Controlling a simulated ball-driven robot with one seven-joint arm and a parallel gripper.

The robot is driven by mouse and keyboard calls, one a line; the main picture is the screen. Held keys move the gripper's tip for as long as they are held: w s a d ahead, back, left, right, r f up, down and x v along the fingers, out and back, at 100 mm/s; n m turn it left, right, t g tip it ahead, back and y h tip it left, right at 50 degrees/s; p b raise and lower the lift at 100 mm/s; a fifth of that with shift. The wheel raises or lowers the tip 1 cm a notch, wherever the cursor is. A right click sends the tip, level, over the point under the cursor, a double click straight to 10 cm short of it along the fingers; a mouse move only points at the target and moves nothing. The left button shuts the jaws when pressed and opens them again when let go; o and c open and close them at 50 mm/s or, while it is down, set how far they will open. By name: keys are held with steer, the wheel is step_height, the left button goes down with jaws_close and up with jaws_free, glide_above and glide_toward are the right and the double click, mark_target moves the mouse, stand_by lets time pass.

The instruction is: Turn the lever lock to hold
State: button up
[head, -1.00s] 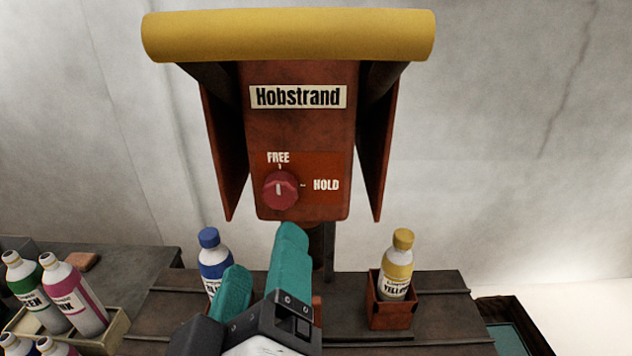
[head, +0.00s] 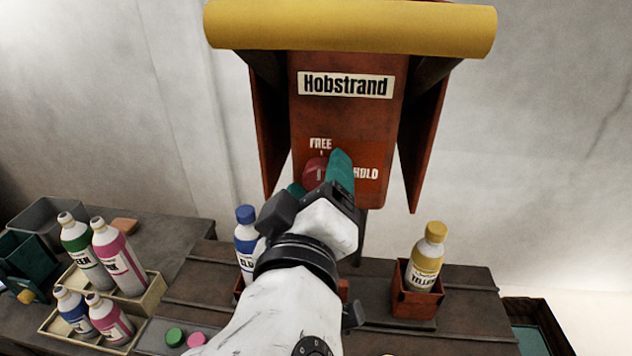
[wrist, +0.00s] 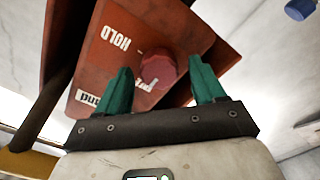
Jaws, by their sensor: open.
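The lever lock is a round red knob (head: 315,172) on the rust-red panel marked "Hobstrand" (head: 346,110). FREE is printed above it and HOLD to its right. In the head view my gripper (head: 318,175) is at the knob and partly hides it and the HOLD label. In the wrist view the knob (wrist: 158,72) lies between the two teal fingers of my gripper (wrist: 162,82), a little beyond their tips, with a gap on each side. My gripper is open. The knob's pointer is hard to make out now.
A yellow roll (head: 350,28) tops the panel, with red side flaps. Below stand a blue-capped bottle (head: 246,240) and a yellow bottle (head: 427,257) in a red holder (head: 412,300). Several bottles stand in cream trays (head: 135,300) at the left.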

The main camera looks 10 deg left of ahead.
steer(key=c, duration=1.1)
steer(key=shift+o, duration=0.2)
steer(key=shift+f+m, duration=0.1)
steer(key=shift+m, duration=0.2)
steer(key=m+b, duration=0.2)
steer(key=m, duration=0.1)
steer(key=shift+m, duration=0.3)
steer(key=shift+d+m+b, duration=0.15)
steer(key=shift+m+b, duration=4.9)
steer(key=shift+m, duration=1.75)
